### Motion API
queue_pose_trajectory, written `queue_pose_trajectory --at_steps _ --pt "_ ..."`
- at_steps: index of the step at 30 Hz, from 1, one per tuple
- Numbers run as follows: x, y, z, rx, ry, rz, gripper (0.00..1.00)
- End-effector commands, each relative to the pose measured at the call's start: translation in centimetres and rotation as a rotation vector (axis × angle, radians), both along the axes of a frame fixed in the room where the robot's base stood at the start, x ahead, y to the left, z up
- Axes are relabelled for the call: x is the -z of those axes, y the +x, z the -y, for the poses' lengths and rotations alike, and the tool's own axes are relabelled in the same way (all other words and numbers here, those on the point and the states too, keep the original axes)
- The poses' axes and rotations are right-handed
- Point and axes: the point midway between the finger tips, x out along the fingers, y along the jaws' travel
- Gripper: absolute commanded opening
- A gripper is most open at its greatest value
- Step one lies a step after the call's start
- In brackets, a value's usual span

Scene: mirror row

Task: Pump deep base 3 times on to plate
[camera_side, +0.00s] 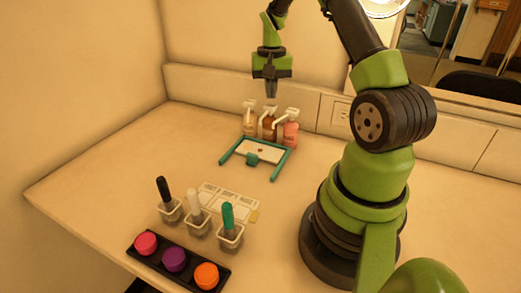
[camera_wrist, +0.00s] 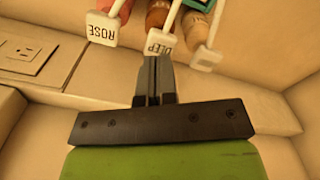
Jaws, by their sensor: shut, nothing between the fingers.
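Three pump bottles stand in a row at the back: a beige one (camera_side: 249,124), the brown deep base (camera_side: 269,129) in the middle and a pink one (camera_side: 291,134) at the right. The wrist view shows the white pump head marked DEEP (camera_wrist: 160,42) just beyond my fingertips. My gripper (camera_side: 271,95) is shut and empty, pointing down above the middle bottle; contact with its pump head cannot be told. The white plate (camera_side: 244,150) lies in front of the bottles within a teal frame (camera_side: 226,151). A small brown spot (camera_side: 261,150) shows on the plate.
The pump head marked ROSE (camera_wrist: 103,28) is close beside DEEP, with another white pump head (camera_wrist: 206,57) on the other side. Cups with black, white and teal handled tools (camera_side: 228,217), a palette card (camera_side: 228,203) and a black tray of coloured pots (camera_side: 174,260) stand nearer the front.

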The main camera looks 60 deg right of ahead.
Motion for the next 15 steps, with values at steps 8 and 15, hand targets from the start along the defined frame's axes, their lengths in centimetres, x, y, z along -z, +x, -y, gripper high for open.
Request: queue_pose_trajectory --at_steps 8,15 --pt "0.01 0.0 0.0 0.0 0.0 0.0 0.0" --pt "0.56 0.0 0.0 0.0 0.001 -0.001 0.0"
